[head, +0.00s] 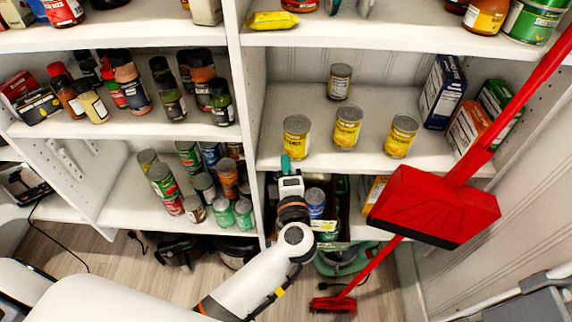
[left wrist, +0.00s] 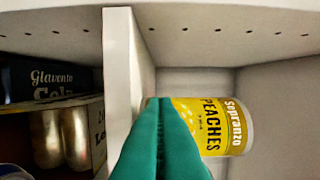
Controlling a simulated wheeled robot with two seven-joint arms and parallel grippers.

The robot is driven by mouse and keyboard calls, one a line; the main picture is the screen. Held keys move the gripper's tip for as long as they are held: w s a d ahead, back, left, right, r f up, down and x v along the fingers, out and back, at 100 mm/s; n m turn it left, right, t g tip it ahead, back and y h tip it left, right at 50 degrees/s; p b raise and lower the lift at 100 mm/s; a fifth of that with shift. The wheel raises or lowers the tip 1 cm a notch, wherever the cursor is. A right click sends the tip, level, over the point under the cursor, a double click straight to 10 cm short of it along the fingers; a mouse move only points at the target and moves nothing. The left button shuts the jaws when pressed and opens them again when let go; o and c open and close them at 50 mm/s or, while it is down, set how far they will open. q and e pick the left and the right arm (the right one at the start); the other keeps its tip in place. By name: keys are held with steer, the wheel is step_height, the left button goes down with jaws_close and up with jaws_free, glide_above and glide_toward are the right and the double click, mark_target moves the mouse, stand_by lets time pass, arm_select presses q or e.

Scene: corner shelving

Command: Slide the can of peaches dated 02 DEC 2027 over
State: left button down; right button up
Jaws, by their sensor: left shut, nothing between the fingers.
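My left gripper (head: 287,160) is shut and empty at the front edge of the middle right shelf (head: 270,157), just below and in front of the left yellow can (head: 296,138). Another yellow can (head: 347,128) and a third yellow can (head: 401,136) stand upright to its right. A similar can (head: 339,82) stands behind them. In the left wrist view, the shut teal fingers (left wrist: 160,105) overlap one end of a yellow can labelled Sopranzo Peaches (left wrist: 215,126); I cannot tell whether they touch it. No date is readable. My right gripper is not in view.
A white upright divider (head: 246,110) stands left of the cans. Boxes (head: 441,92) fill the shelf's right end. A red dustpan (head: 430,205) and its handle cross in front on the right. Shelf space is free around the rear can.

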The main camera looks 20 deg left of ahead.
mark_target(306, 154)
arm_select(q)
steer(key=w, duration=0.2)
steer(key=w+d, duration=0.1)
steer(key=w, duration=0.1)
steer(key=w+d, duration=0.1)
steer(key=w, duration=0.1)
steer(key=shift+w+d, duration=0.25)
steer(key=shift+w, duration=0.15)
steer(key=shift+s, duration=0.1)
